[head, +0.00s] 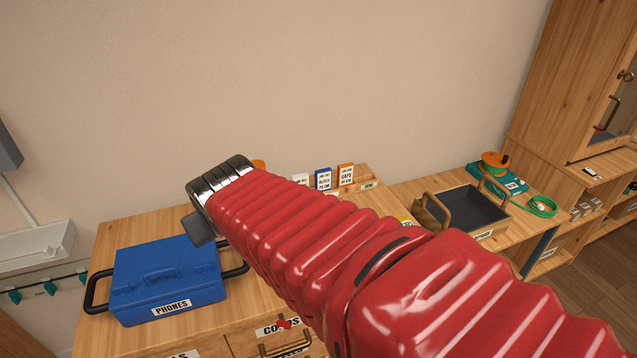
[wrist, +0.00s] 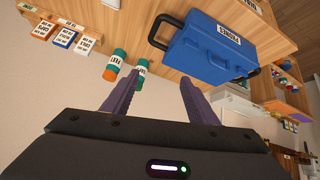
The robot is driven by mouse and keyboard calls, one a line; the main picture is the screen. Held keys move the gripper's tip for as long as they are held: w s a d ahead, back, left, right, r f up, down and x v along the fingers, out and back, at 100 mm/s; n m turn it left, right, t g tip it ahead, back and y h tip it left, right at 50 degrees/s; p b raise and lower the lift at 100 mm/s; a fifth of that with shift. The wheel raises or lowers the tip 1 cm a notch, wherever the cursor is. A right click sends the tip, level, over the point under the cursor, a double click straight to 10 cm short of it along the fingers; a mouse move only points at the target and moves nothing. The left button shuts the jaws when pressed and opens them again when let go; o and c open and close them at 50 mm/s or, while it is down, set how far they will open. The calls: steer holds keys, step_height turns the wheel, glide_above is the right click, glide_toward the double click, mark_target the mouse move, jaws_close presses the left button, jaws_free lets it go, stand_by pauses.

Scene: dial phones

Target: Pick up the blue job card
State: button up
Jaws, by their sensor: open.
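The blue job card (head: 323,179) stands upright on a wooden rack at the back of the bench, just right of my arm in the head view. It also shows in the wrist view (wrist: 65,37), at the upper left, between two other cards. My gripper (wrist: 161,78) is open, with nothing between its two dark fingers. It is apart from the blue card, which lies well off to the left of the fingers in the wrist view. In the head view my red arm hides the fingers and part of the bench.
An orange card (head: 346,175) and a white card (head: 300,180) flank the blue one. A blue PHONES case (head: 168,280) sits at left; a dark tray (head: 462,212) with wooden handles stands right.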

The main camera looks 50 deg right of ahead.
steer(key=w+d+f+m+h, duration=0.15)
steer(key=w+d, duration=0.35)
steer(key=d, duration=0.7)
steer(key=m+t+h, duration=0.2)
steer(key=t, duration=0.2)
glide_toward(324, 174)
steer(key=v, duration=0.2)
steer(key=shift+s, duration=0.45)
steer(key=shift+x, duration=4.3)
steer(key=shift+w+r, duration=0.1)
steer(key=shift+x, duration=2.6)
steer(key=shift+a, duration=0.1)
